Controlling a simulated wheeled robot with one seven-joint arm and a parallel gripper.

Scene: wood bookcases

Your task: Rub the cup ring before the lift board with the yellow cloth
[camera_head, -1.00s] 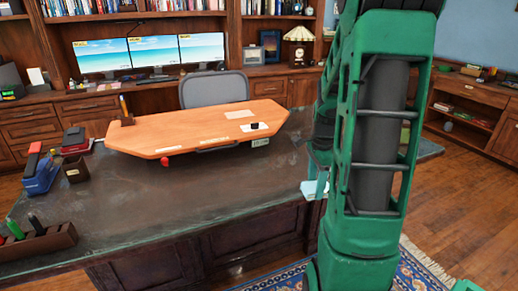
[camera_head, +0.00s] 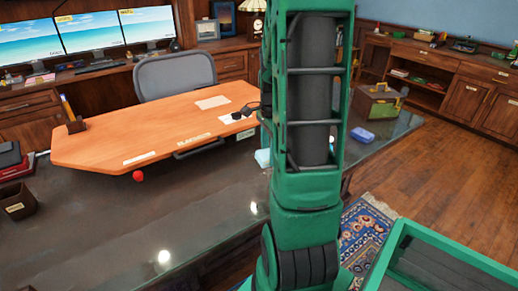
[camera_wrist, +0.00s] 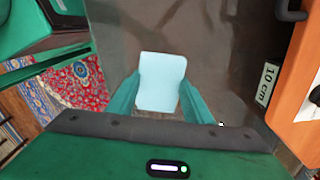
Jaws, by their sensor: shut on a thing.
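In the wrist view my gripper (camera_wrist: 160,106) is shut on a flat pale blue piece (camera_wrist: 162,75), its teal fingers on either side. The head view shows a bit of this pale blue piece (camera_head: 263,158) beside my arm, over the dark desk, to the right of the board's front edge. The lift board (camera_head: 150,132) is an orange wood top raised above the desk; its edge (camera_wrist: 300,140) shows at the right of the wrist view. I see no yellow cloth and cannot make out a cup ring; my arm hides part of the desk.
The dark desk (camera_head: 95,215) is mostly bare before the board, with bright glints and a small red ball (camera_head: 138,176). A blue item (camera_head: 362,134) and a box (camera_head: 378,104) stand at right. A pen holder (camera_head: 75,122) and black thing (camera_head: 246,109) are on the board.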

